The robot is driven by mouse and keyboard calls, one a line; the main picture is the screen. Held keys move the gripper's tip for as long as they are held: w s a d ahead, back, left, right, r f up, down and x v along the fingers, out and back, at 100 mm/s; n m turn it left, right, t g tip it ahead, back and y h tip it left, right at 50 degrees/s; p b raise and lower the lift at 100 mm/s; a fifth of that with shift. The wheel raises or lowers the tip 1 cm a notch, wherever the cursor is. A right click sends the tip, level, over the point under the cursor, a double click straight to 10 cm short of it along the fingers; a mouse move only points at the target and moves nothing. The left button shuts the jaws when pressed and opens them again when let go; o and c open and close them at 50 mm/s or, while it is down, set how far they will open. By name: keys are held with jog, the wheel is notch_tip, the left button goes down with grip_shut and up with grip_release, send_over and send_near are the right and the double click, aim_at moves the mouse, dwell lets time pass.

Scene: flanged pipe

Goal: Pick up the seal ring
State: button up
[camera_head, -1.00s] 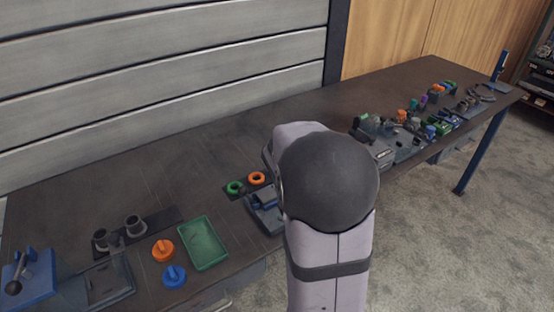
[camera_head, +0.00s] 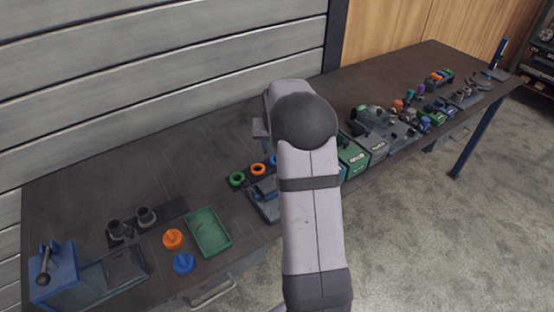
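A bit of a blue one (camera_head: 273,160) shows at the arm's edge. These look like seal rings; which one is meant cannot be told. My arm (camera_head: 310,200) rises from the bottom of the view and bends at a dark rounded joint above the bench. My gripper is hidden beyond the arm, so its fingers and anything in them are not seen.
A grey-blue fixture (camera_head: 265,200) sits just in front of the rings. Bins and parts crowd the right. The bench behind the rings is clear.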

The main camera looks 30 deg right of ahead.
jog(key=shift+p+x, duration=1.5)
jog(key=shift+x, duration=2.1)
jog(key=shift+s+f, duration=0.1)
jog(key=shift+s, duration=0.05)
jog(key=c, duration=0.7)
